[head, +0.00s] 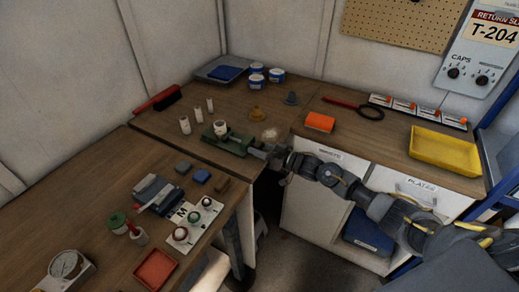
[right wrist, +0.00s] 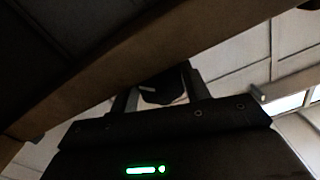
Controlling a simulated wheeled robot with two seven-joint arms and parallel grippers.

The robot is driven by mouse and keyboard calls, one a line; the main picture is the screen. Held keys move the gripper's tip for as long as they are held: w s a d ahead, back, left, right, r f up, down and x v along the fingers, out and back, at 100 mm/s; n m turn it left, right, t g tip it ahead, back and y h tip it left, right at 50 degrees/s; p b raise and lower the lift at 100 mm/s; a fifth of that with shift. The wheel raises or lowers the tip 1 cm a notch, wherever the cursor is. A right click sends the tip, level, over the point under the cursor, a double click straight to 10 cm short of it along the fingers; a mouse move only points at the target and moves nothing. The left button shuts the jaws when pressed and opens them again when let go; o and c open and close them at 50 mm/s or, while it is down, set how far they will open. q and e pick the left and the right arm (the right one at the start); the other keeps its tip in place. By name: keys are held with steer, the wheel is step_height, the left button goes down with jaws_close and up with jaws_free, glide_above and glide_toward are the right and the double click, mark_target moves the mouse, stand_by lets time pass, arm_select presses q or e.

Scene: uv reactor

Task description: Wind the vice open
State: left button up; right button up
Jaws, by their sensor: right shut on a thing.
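The green vice (head: 232,142) is mounted at the front edge of the back workbench. A pale round object (head: 220,128) shows at its jaw end; I cannot tell how wide the jaws are. My right gripper (head: 272,153) is at the vice's front end, where its screw and handle are. In the right wrist view the right gripper (right wrist: 161,82) has its two fingers on either side of a dark part (right wrist: 165,90), shut on what appears to be the vice handle. The handle is mostly hidden by the gripper. My left gripper is not in view.
Pale cylinders (head: 185,125) stand left of the vice. An orange box (head: 320,122) and a yellow tray (head: 445,149) are on the right counter. The bench edge (right wrist: 150,70) crosses close above the gripper. A gap separates the left bench from the drawers.

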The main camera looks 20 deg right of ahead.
steer(key=n+b, duration=0.2)
steer(key=n, duration=0.1)
steer(key=shift+d+f+n, duration=0.1)
steer(key=shift+f+n, duration=0.05)
steer(key=shift+n, duration=0.25)
steer(key=shift+n+b, duration=0.7)
steer(key=shift+n, duration=0.7)
steer(key=o, duration=0.7)
